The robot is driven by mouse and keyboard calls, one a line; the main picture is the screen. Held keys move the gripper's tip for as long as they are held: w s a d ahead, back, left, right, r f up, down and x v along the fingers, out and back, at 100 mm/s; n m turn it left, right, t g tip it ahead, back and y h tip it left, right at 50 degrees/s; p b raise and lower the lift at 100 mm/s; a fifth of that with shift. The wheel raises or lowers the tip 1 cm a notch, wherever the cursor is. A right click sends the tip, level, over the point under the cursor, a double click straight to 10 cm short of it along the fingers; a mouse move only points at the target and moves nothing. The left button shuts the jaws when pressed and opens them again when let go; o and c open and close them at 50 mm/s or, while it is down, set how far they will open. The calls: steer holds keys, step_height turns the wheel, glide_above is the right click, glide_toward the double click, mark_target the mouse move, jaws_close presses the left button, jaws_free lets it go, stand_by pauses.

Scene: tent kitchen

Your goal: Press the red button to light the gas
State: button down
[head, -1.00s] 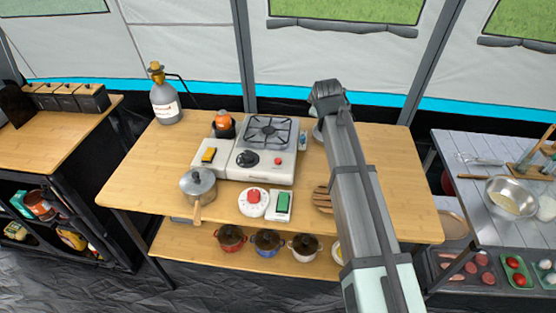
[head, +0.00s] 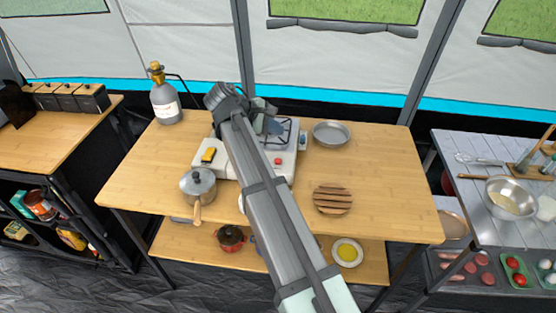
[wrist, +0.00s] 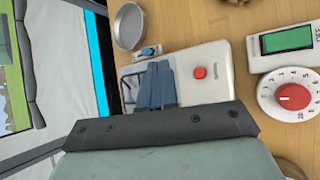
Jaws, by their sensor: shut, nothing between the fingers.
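The red button (head: 278,161) is a small round knob on the white front panel of the gas stove (head: 288,174). In the wrist view the red button (wrist: 199,72) shows clear on the white stove panel (wrist: 220,72). My gripper (wrist: 157,72) is shut and empty, its blue-grey fingers over the stove's grate part, to the left of the button in that view. In the head view my gripper (head: 272,127) is above the burner grate, behind the button. The fingers look apart from the button. My arm hides the stove's middle and black knob.
A pot (head: 198,186) stands front left, a pan (head: 331,133) right of the stove, and a wooden trivet (head: 332,199) front right. The table's right side is mostly clear.

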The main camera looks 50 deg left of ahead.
mark_target(275, 161)
steer(key=shift+f, duration=0.15)
steer(key=shift+f, duration=4.25)
steer(key=shift+f, duration=0.95)
steer(key=shift+r, duration=0.95)
steer(key=shift+r, duration=0.1)
steer(key=shift+r, duration=2.4)
